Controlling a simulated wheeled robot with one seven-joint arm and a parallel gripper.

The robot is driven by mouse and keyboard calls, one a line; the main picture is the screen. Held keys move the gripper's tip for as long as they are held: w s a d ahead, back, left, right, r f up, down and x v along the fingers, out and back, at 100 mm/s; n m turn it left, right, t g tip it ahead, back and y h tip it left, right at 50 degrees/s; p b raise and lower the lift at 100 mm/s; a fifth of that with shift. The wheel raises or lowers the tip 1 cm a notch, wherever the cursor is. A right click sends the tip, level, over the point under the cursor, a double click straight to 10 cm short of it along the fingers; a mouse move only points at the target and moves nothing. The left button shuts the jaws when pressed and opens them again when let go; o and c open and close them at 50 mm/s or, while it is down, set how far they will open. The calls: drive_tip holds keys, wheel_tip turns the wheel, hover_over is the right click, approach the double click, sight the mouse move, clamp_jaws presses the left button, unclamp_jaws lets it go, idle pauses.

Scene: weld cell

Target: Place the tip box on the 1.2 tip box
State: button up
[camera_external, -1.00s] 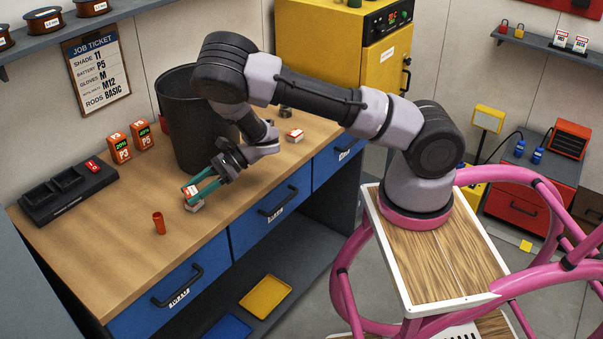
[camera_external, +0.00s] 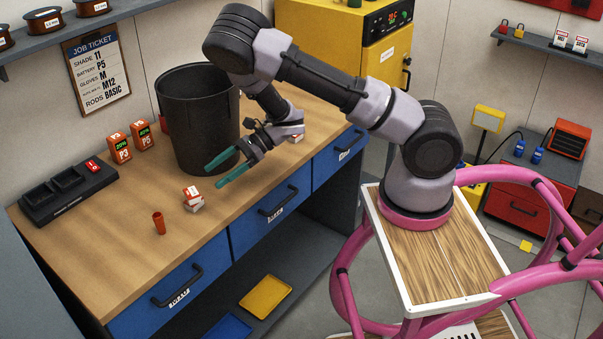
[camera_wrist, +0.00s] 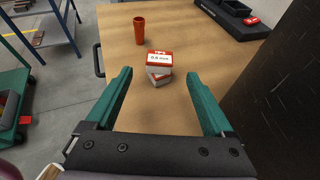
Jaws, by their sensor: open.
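A small red-and-white tip box (camera_external: 192,192) rests on top of another red-and-white tip box (camera_external: 196,206) on the bench. In the wrist view the upper box (camera_wrist: 160,59) shows a label that seems to read 0.8 mm. It sits slightly turned on the lower box (camera_wrist: 157,79), whose label I cannot read. My gripper (camera_external: 212,178) has two green fingers. It is open and empty, above the bench, back and to the right of the stack. In the wrist view the stack shows beyond and between the fingertips (camera_wrist: 158,74), apart from them.
A black bin (camera_external: 195,125) stands close behind my gripper. An orange cup (camera_external: 159,223) stands left of the stack. A black tray (camera_external: 65,192) and orange battery boxes (camera_external: 120,148) are at the back left. Another small box (camera_external: 296,138) lies partly hidden behind my wrist.

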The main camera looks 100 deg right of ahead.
drive_tip(key=shift+v, duration=1.85)
